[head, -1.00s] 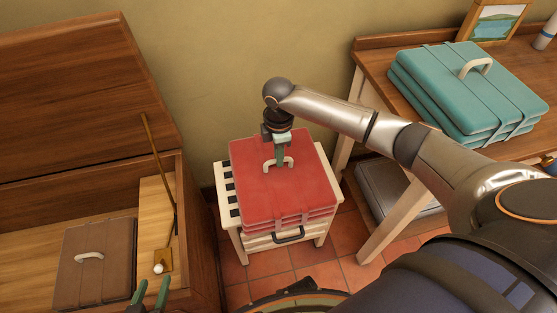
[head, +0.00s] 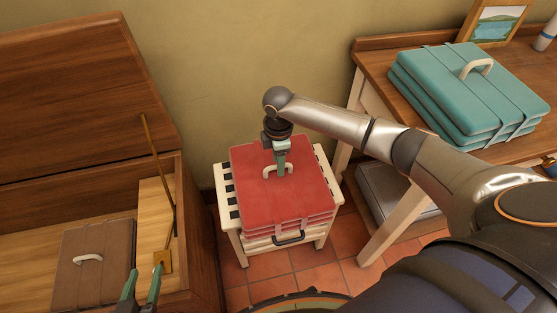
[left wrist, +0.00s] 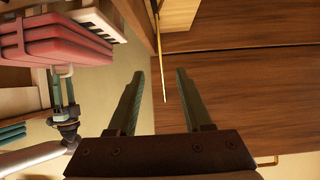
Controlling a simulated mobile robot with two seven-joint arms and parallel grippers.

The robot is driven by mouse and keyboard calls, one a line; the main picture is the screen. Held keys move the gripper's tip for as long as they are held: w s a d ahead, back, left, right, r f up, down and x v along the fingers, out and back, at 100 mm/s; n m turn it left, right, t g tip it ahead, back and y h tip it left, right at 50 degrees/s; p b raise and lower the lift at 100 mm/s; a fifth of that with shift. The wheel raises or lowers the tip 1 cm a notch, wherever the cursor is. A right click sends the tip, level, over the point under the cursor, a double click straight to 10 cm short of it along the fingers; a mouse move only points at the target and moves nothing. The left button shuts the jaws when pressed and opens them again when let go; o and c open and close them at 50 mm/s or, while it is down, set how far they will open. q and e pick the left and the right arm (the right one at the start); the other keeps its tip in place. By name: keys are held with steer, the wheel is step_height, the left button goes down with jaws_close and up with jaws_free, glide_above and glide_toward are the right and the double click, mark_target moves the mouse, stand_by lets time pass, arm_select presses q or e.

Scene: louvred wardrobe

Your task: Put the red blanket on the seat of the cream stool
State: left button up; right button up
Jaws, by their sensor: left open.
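The red blanket (head: 278,195) is a folded stack with straps and a cream handle (head: 268,171). It lies level over the seat of the cream stool (head: 229,205), covering most of it. Black and cream slats show along the seat's left side. I cannot tell whether the blanket's underside fully touches the seat. My right gripper (head: 281,165) points down and is shut on the blanket's handle. The left wrist view also shows the red blanket (left wrist: 55,38) at the stool. My left gripper (head: 142,280) is open and empty beside the wooden chest; it also shows in the left wrist view (left wrist: 170,75).
The wooden chest (head: 70,110) at left has its lid raised on a brass stay and holds a brown folded blanket (head: 85,275). A wooden table (head: 375,80) at right carries a teal blanket stack (head: 450,95). A grey case (head: 385,190) lies beneath it.

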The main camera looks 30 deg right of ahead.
steer(key=shift+r, duration=0.1)
